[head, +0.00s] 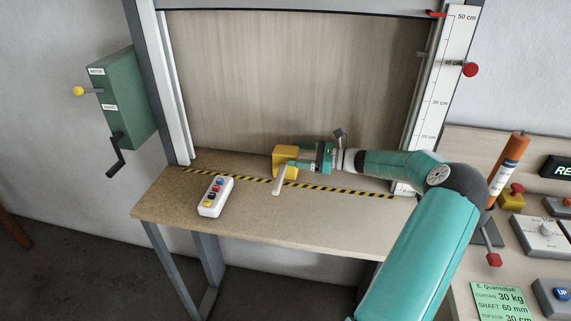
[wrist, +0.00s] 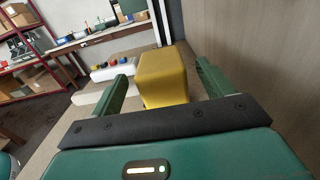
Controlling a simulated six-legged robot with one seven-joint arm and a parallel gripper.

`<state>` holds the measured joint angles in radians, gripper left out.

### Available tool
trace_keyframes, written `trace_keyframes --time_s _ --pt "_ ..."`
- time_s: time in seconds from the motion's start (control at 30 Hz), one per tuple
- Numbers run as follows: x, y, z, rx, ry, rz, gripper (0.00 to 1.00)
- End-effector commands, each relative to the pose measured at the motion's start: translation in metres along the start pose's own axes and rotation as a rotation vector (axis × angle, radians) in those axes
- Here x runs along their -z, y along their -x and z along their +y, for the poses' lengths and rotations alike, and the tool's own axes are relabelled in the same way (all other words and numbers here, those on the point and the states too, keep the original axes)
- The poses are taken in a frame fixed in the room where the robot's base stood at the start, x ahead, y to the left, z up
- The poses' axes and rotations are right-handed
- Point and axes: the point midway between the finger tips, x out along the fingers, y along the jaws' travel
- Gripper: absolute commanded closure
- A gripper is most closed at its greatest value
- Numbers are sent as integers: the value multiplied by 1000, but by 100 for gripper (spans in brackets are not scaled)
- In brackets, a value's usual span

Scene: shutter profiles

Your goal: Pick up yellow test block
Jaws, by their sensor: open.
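The yellow test block (head: 283,153) stands on the tan table by the striped line. In the wrist view the yellow block (wrist: 163,78) is straight ahead, with its near part between the two green fingers. My gripper (head: 304,158) comes in from the right, level and low over the table. In the wrist view my gripper (wrist: 163,74) is open, with a finger on each side of the block. A gap shows on both sides there, wider on the right. The block's far side is hidden.
A pale bar (head: 278,181) lies just in front of the block. A white button box (head: 215,196) sits at the table's left. The shutter panel (head: 290,80) rises close behind the block. The table front (head: 310,225) is clear. A control console (head: 540,233) stands at right.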

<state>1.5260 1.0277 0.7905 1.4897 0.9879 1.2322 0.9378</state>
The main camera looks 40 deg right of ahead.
Motion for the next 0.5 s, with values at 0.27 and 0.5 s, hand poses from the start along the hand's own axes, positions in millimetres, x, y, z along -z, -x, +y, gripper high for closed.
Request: trace_keyframes --time_s 0.27,0.5 --pt "1 -40 -1 -2 1 0 20" --pt "1 -44 -2 -1 1 1 20"
